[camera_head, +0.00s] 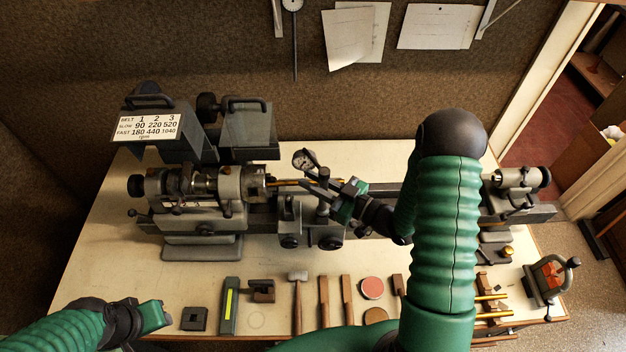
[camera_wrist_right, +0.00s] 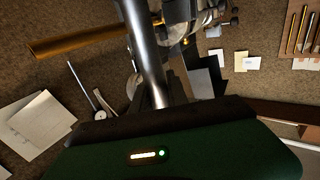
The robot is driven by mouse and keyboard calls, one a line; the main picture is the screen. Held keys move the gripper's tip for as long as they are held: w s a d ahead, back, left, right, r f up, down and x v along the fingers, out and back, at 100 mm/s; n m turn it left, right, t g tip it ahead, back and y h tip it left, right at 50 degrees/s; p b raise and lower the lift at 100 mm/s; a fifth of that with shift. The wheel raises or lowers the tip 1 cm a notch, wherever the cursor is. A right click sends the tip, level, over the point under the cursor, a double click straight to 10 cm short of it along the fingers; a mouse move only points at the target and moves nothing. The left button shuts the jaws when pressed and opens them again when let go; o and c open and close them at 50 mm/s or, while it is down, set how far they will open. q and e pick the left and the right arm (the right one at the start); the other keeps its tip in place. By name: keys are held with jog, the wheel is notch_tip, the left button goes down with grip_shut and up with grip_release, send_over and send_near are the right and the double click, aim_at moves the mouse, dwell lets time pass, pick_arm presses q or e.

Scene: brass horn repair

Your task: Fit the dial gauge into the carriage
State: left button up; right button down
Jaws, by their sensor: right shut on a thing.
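The dial gauge (camera_head: 304,160) has a round pale face and stands over the lathe bed, near the workpiece. My right gripper (camera_head: 328,190) comes in from the right and is shut on the gauge's holder. In the right wrist view a bright steel rod (camera_wrist_right: 148,55) rises from my gripper's edge. The carriage (camera_head: 290,212) sits on the lathe bed just below and left of the gripper. My gripper hides the gauge's lower end, so I cannot tell whether it touches the carriage. My left gripper (camera_head: 160,316) is low at the left, above the bench; its jaws are unclear.
A brass-coloured rod (camera_head: 285,183) sticks out of the headstock (camera_head: 228,185) beside the gauge; it also shows in the wrist view (camera_wrist_right: 75,42). The tailstock (camera_head: 512,180) is at the right. A mallet (camera_head: 298,300) and several tools line the bench's front edge.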

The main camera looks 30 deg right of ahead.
jog(key=shift+f+b, duration=0.75)
jog(key=shift+f, duration=0.1)
jog(key=c, duration=1.7)
grip_release()
jog(key=shift+c, duration=0.2)
jog(key=o, duration=0.5)
jog(key=shift+o, duration=0.2)
jog(key=shift+f, duration=0.15)
jog(key=b+v, duration=0.5)
jog(key=v, duration=1.2)
